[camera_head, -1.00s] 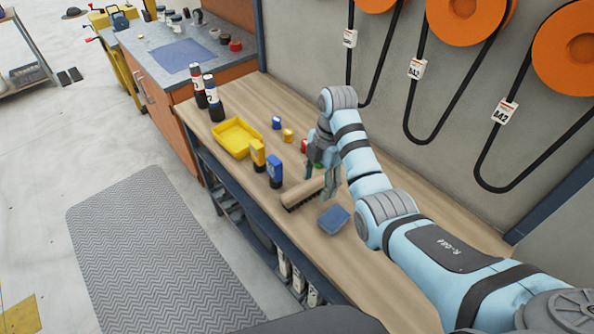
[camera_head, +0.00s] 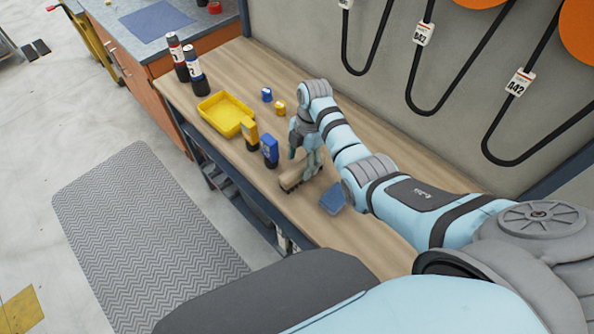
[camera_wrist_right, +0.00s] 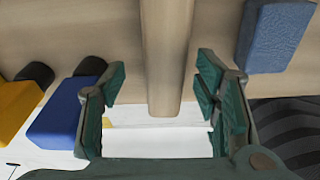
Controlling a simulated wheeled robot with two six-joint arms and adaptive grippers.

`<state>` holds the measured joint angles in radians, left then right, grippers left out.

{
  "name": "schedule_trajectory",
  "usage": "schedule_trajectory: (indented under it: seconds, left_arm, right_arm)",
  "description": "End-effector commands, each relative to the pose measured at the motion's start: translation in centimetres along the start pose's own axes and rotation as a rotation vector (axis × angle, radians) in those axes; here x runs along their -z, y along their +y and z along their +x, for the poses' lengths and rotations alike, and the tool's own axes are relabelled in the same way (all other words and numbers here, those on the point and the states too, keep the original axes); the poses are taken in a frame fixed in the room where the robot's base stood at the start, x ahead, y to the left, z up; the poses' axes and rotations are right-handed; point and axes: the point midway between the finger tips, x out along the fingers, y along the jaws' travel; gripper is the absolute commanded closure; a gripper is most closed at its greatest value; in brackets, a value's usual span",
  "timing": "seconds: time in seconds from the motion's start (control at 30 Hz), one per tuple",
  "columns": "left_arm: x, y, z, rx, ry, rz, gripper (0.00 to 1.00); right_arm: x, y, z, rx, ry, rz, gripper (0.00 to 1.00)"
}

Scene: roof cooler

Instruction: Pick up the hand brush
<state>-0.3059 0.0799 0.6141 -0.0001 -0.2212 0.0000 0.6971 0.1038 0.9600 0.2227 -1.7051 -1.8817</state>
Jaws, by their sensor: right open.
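The hand brush (camera_head: 290,182) lies on the wooden workbench, with a pale wooden body and dark bristles at its lower edge in the head view. My right gripper (camera_head: 312,168) is at its right end, pointing down and partly covering it. In the right wrist view, the brush's wooden handle (camera_wrist_right: 167,50) runs down from the top edge, its end between the fingers of my open right gripper (camera_wrist_right: 160,85). Gaps show on both sides of the handle. My left gripper is not in view.
A blue block (camera_head: 333,199) lies close right of the brush. Two spray cans (camera_head: 195,75) stand farther back. The workbench (camera_head: 345,235) is bare toward the lower right.

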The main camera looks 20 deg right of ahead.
Motion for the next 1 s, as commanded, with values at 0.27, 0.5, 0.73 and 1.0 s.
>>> schedule_trajectory:
  seconds: [0.27, 0.5, 0.73, 1.0]
  left_arm:
    - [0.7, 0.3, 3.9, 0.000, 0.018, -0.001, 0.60]
    - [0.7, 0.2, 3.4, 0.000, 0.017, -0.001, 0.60]
    - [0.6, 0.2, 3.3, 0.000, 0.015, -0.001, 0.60]
    - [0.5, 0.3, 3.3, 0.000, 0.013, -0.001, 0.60]
  right_arm:
    - [-0.8, -0.4, 4.9, 0.001, 0.001, 0.003, 0.43]
    - [-0.7, -0.3, 4.3, 0.001, 0.000, 0.002, 0.51]
    - [-0.7, -0.3, 4.2, 0.001, 0.000, 0.002, 0.88]
    - [-0.7, -0.3, 4.2, 0.001, 0.000, 0.002, 1.00]
